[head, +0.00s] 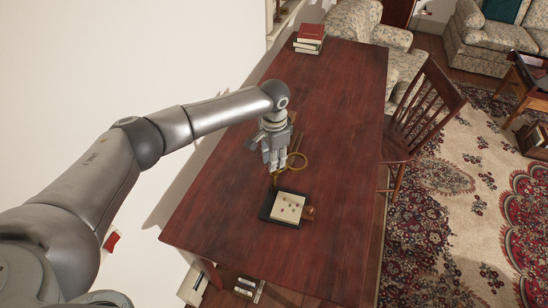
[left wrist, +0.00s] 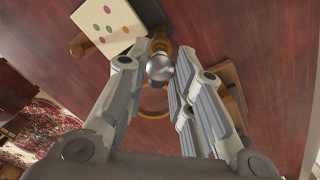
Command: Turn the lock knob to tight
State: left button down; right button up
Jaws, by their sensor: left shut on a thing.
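My left gripper (head: 274,167) points down over the table, just behind a cream panel (head: 289,207) with coloured dots on a dark base. In the left wrist view, its fingers (left wrist: 168,58) are closed around a shiny silver round knob (left wrist: 160,68), which I take for the lock knob. The cream panel is at upper left there (left wrist: 106,22). The gripper hides the knob in the head view. No tight marking is readable. My right gripper is not in view.
The dark red wooden table (head: 345,110) is mostly clear on the right and front. Stacked books (head: 310,38) stand at its far end. A wooden chair (head: 420,110) is at its right side. A white wall runs along the left.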

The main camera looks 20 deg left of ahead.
pick_arm(q)
jog(key=shift+m, duration=0.3)
jog(key=m+p, duration=0.1)
jog(key=m, duration=0.1)
jog(key=shift+m, duration=0.3)
jog(key=m+p, duration=0.1)
jog(key=m, duration=0.3)
jog(key=shift+m, duration=0.3)
jog(key=m, duration=0.5)
jog(key=shift+m, duration=2.5)
jog(key=c, duration=1.2)
grip_release()
